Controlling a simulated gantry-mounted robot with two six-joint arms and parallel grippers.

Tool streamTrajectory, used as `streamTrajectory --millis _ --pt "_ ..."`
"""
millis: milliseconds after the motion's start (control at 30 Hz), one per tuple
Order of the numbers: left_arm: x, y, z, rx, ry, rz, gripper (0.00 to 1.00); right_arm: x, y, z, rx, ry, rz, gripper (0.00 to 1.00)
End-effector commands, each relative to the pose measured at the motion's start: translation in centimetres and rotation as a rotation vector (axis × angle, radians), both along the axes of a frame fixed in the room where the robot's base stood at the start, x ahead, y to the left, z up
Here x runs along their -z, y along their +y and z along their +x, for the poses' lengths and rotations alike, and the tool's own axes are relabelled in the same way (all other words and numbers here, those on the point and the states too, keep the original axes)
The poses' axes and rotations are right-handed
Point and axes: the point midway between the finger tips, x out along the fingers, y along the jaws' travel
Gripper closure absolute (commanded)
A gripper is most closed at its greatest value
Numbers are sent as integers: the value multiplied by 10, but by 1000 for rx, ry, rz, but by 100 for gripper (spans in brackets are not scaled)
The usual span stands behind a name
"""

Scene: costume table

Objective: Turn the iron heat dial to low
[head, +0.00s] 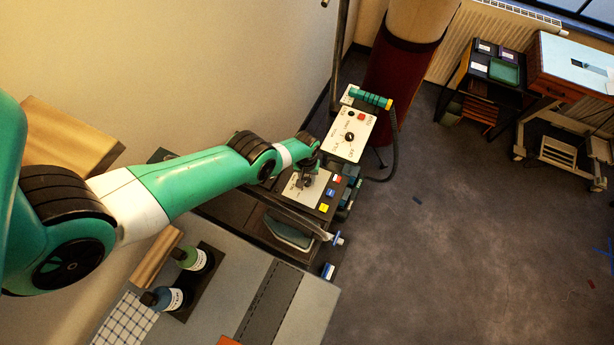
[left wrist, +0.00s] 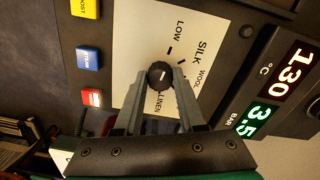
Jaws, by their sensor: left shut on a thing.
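The heat dial (left wrist: 160,74) is a small round black knob with a short white mark, on a pale plate (left wrist: 196,70) lettered LOW, SILK, WOOL and LINEN. I cannot tell for sure which setting its mark points to. My left gripper (left wrist: 159,82) is shut on the dial, one finger on each side of it. In the head view the left gripper (head: 305,181) reaches down onto the same pale plate (head: 323,188) and hides most of the dial. My right gripper is in neither view.
Beside the dial are yellow (left wrist: 87,8), blue (left wrist: 89,58) and red (left wrist: 92,97) buttons, and displays reading 130 °C (left wrist: 288,75) and 3.5 bar (left wrist: 252,109). A second panel (head: 346,150) with a knob stands behind. Two bottles (head: 192,258) stand on the near table.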

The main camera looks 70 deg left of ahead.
Motion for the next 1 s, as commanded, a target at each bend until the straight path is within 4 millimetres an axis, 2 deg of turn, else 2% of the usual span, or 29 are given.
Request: streamTrajectory --millis 433,467,600,1000 --pt "1 0 0 -13 0 1 100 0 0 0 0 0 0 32" --pt "1 0 0 -13 0 1 57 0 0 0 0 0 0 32" --pt "1 0 0 -13 0 0 32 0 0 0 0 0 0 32" --pt "-6 0 0 -12 0 1 31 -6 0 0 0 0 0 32"
